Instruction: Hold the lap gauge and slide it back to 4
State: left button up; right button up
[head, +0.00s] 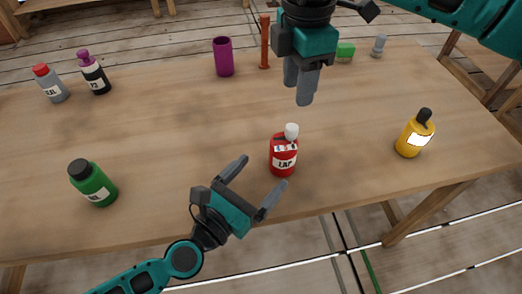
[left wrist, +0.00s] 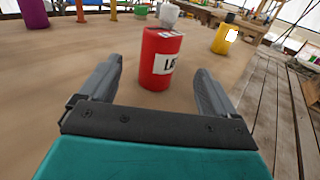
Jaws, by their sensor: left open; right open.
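The lap gauge is a red bottle-like body labelled LAP (head: 283,161) with a pale grey-white cap, standing upright near the front edge of the table. Its top carries a white marked patch, too small to read. My left gripper (head: 254,185) is open, just to the lower left of the red gauge, with its fingers pointing toward it. In the left wrist view the red gauge (left wrist: 160,62) stands ahead between and beyond the two open fingers, not visibly touched. My right gripper (head: 302,88) is above the table behind the gauge, pointing down, and empty.
A yellow bottle (head: 408,147) stands right, a green bottle (head: 97,190) left. A grey bottle with red cap (head: 55,91) and a black bottle (head: 97,82) stand back left. A purple cup (head: 223,62), an orange post (head: 264,45) and a green block (head: 345,51) are at the back.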

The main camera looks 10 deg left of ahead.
aim_at(288, 145)
pick_arm(q)
jog(key=x, duration=1)
jog(key=shift+w+d, duration=0.25)
